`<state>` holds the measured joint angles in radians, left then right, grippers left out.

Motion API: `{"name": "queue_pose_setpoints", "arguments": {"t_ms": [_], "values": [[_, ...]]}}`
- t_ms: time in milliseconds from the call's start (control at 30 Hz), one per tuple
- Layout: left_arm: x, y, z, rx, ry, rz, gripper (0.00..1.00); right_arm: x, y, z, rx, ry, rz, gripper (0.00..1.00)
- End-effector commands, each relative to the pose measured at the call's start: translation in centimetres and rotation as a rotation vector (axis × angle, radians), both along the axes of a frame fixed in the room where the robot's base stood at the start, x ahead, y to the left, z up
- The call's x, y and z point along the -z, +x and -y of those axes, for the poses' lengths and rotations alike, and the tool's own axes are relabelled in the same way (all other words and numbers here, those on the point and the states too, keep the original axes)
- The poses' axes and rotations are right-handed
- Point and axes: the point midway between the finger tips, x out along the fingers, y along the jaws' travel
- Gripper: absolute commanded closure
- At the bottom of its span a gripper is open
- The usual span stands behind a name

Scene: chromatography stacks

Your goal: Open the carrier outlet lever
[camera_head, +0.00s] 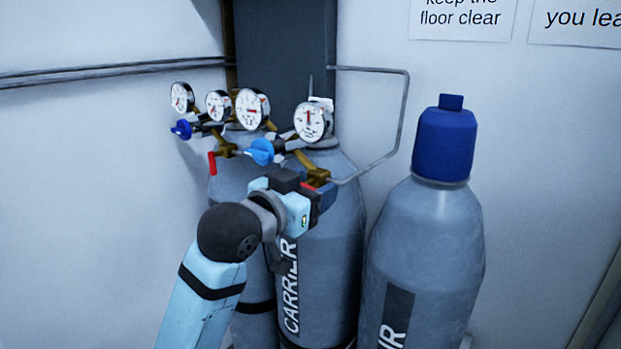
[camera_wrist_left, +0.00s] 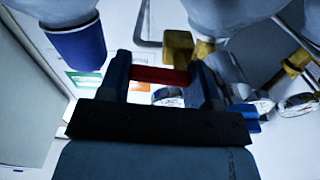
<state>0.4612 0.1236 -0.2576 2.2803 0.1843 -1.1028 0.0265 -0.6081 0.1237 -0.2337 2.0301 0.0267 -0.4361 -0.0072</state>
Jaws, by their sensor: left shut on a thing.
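The carrier cylinder (camera_head: 335,245) is the grey middle bottle with "CARRIER" printed down its side. Its outlet valve (camera_head: 317,174) is brass, with a thin pipe leading off to the right. My left gripper (camera_head: 314,192) is at this valve, in front of the cylinder's shoulder. In the left wrist view, the red outlet lever (camera_wrist_left: 160,75) lies across between the two blue fingers of my left gripper (camera_wrist_left: 163,82), beside the brass valve body (camera_wrist_left: 178,48). The gripper is shut on the lever. In the head view the gripper hides most of the lever. My right gripper is not in view.
A grey cylinder (camera_head: 227,185) stands left, with another red lever (camera_head: 212,163). Gauges (camera_head: 310,121) and blue knobs (camera_head: 261,152) sit just above my gripper. A blue-capped cylinder (camera_head: 430,240) stands close on the right. A bent pipe (camera_head: 405,105) runs along the wall.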

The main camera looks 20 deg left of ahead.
Motion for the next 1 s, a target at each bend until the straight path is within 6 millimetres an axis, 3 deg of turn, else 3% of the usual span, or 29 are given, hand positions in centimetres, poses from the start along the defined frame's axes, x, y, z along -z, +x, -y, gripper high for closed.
{"name": "queue_pose_setpoints", "arguments": {"t_ms": [67, 500, 533, 600, 1000], "values": [[-0.61, 0.05, 0.02, 0.001, -0.057, -0.026, 0.66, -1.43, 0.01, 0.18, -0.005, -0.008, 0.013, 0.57], [-0.21, 0.04, -0.03, 0.000, -0.125, -0.046, 0.66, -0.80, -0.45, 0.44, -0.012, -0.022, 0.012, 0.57], [-0.21, 0.04, -0.03, 0.000, -0.124, -0.046, 0.36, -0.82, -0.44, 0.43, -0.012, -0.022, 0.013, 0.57], [-0.22, 0.04, -0.03, 0.000, -0.124, -0.046, 0.19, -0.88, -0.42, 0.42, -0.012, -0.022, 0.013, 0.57], [-0.30, -0.67, -0.33, -0.001, -0.122, -0.046, 0.17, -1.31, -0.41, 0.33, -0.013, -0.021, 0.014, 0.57]]}}
